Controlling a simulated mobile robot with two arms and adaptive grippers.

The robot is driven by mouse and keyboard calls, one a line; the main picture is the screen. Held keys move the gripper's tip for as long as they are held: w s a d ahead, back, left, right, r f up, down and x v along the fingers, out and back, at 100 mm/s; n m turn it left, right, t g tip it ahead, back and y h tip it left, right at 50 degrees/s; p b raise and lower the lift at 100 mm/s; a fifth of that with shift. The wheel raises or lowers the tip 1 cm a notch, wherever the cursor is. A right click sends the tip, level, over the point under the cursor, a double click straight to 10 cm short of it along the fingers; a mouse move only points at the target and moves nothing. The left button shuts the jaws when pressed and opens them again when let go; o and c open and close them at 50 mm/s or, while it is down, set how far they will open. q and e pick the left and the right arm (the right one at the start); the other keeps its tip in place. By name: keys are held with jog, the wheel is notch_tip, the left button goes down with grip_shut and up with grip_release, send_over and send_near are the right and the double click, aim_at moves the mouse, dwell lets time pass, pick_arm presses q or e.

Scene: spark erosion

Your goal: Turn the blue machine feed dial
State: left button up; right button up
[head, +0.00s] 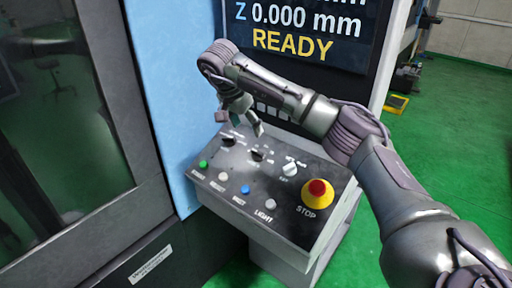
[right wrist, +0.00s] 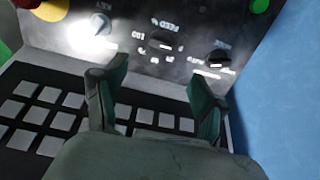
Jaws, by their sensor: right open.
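The feed dial is a black knob (head: 257,154) in the middle of the upper row on the slanted control panel (head: 236,182) of the blue machine (head: 172,90). It also shows in the right wrist view (right wrist: 160,42), with "FEED" lettering beside it. My right gripper (head: 240,124) is above the panel's upper edge, open and empty. In the right wrist view its two fingers (right wrist: 160,76) are spread, with the dial beyond the gap between them. They look apart from the dial. My left gripper is not in view.
Another black knob (head: 228,140) and a white key switch (head: 290,168) flank the dial. The red STOP button (head: 318,188), green button (head: 203,164) and blue button (head: 245,189) are on the same panel. A keypad (right wrist: 50,118) lies below the fingers. A screen (head: 300,35) stands behind my right arm.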

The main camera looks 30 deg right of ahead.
aim_at(257, 151)
jog(key=p+x, duration=0.4)
jog(key=x, duration=0.6)
jog(key=shift+w+d+f, duration=0.1)
jog(key=shift+f, duration=0.25)
jog(key=shift+w+d+f, duration=0.1)
jog(key=shift+d+f, duration=0.1)
jog(key=shift+f, duration=0.25)
jog(key=shift+c, duration=0.2)
jog(key=c, duration=1.1)
